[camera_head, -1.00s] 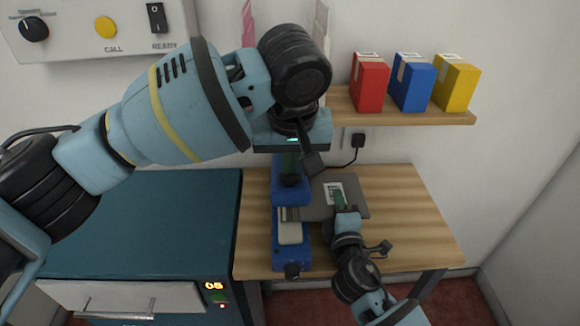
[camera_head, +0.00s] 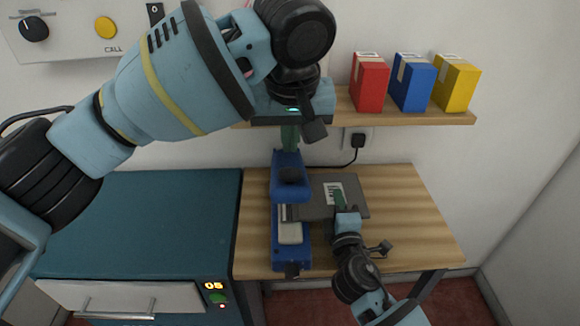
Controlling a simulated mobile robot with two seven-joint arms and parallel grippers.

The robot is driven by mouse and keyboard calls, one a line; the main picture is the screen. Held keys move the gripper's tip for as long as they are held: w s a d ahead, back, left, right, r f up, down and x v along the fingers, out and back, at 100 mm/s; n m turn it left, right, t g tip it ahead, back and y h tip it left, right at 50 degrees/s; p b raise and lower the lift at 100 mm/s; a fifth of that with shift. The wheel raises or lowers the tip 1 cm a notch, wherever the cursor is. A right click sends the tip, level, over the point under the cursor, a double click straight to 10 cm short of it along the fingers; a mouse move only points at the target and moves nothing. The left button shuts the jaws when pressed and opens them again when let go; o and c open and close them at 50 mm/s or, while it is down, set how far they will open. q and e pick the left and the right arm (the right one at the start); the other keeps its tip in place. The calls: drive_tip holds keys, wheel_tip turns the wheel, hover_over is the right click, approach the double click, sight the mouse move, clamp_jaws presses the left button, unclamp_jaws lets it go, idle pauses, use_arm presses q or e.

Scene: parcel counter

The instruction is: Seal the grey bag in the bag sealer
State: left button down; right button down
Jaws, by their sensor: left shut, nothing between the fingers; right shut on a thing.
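My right gripper (camera_head: 339,202) is shut on the bag's near side. My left gripper (camera_head: 289,143) is shut and empty, above the back of the sealer's arm. Whether it touches the sealer is unclear.
Red (camera_head: 370,83), blue (camera_head: 412,82) and yellow (camera_head: 456,84) boxes stand on a wall shelf (camera_head: 400,117). A teal cabinet (camera_head: 140,225) with a lit display is at left. The wooden table (camera_head: 413,213) is clear on the right. A wall panel (camera_head: 75,38) is at upper left.

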sight(358, 200)
use_arm(q)
drive_tip(key=shift+r, duration=0.15)
use_arm(e)
drive_tip(key=shift+r, duration=0.15)
use_arm(q)
drive_tip(key=shift+p+v, duration=0.5)
drive_tip(key=shift+v, duration=0.4)
use_arm(e)
drive_tip(key=shift+r, duration=0.5)
use_arm(q)
drive_tip(key=shift+w, duration=0.15)
use_arm(e)
drive_tip(key=shift+d, duration=0.15)
